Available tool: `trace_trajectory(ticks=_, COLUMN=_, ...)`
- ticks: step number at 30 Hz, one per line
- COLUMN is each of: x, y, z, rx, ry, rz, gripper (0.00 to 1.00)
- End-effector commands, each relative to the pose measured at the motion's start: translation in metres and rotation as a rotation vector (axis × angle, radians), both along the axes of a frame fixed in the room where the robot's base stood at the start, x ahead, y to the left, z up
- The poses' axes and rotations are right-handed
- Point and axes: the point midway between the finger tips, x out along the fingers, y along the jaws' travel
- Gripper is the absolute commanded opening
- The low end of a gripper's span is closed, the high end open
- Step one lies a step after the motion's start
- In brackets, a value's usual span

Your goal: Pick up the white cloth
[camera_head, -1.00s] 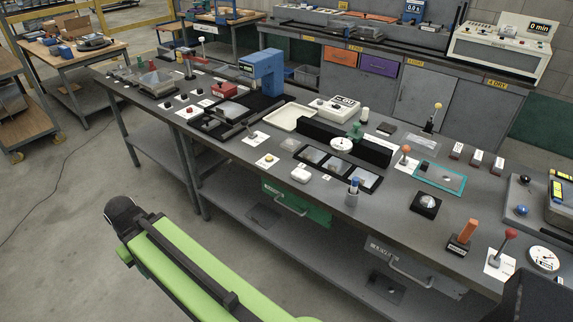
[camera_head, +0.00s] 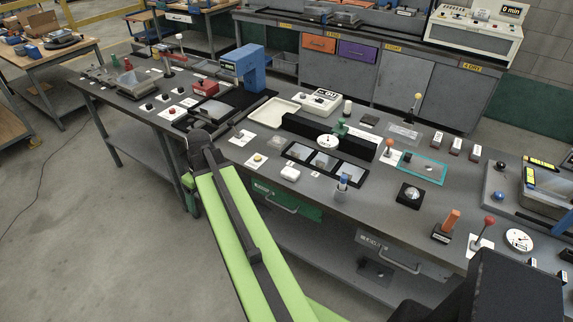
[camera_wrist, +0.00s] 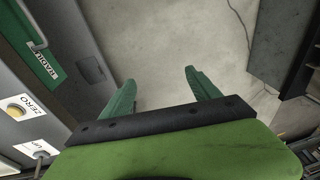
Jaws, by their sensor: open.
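A small white folded-looking item (camera_head: 290,173), possibly the white cloth, lies near the front edge of the grey bench (camera_head: 240,194), right of a yellow button on a white plate. It is too small to be sure it is cloth. My gripper (camera_wrist: 160,90) shows in the wrist view with its two green fingers apart and nothing between them. Bare floor lies below it, beside the bench front. The item does not show in the wrist view. In the head view my green arm reaches to the bench's front edge, left of the item; the fingers are hidden there.
A yellow button (camera_head: 257,157) and a three-window black frame (camera_head: 322,162) stand near the item. A blue-topped cup (camera_head: 343,182) is to its right. A green drawer (camera_head: 288,198) with a handle is in the bench front. A cream tray (camera_head: 281,111) lies behind.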

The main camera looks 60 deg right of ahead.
Motion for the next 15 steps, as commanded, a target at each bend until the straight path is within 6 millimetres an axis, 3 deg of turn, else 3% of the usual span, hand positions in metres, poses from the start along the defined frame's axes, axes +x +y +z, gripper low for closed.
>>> trace_trajectory(ticks=1, x=-0.013, y=-0.051, z=0.025, rx=0.006, ry=-0.028, rz=-0.021, gripper=0.71)
trace_trajectory(ticks=3, x=-0.039, y=-0.113, z=0.043, rx=0.003, ry=-0.075, rz=-0.026, gripper=0.71)
trace_trajectory(ticks=7, x=-0.104, y=-0.217, z=0.074, rx=-0.022, ry=-0.159, rz=-0.034, gripper=0.71)
trace_trajectory(ticks=9, x=-0.14, y=-0.26, z=0.087, rx=-0.045, ry=-0.197, rz=-0.037, gripper=0.71)
trace_trajectory(ticks=12, x=-0.184, y=-0.303, z=0.1, rx=-0.075, ry=-0.234, rz=-0.039, gripper=0.71)
trace_trajectory(ticks=15, x=-0.212, y=-0.326, z=0.106, rx=-0.097, ry=-0.257, rz=-0.038, gripper=0.71)
